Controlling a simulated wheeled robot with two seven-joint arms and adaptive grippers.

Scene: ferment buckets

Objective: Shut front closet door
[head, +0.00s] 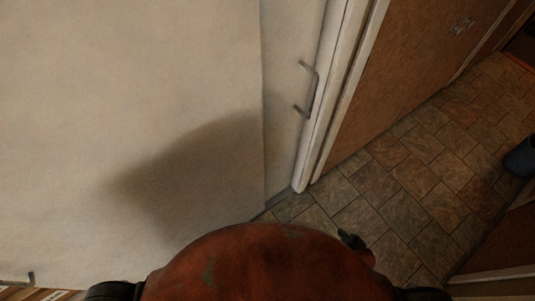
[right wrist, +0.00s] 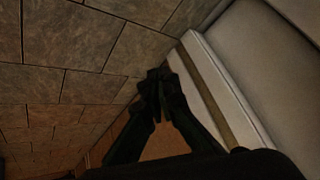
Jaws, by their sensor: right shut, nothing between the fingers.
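A large white closet door panel (head: 130,90) fills the left of the head view, with a soft shadow on its lower part. Beyond its right edge is a narrower strip of a second white panel (head: 285,90) with a grey bar handle (head: 310,90), next to the white door frame. How far the closet stands open I cannot tell. My right gripper (head: 352,240) is small and dark above the tiled floor, right of the panels and apart from them. In the right wrist view its fingers (right wrist: 155,85) are together and empty, near a white edge (right wrist: 215,85). My left gripper is not in view.
A brown wooden door or panel (head: 415,60) stands right of the white frame. Tiled floor (head: 410,190) is open at the right. A blue object (head: 521,158), perhaps a bucket, is at the right edge. Another small handle (head: 30,278) shows at lower left.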

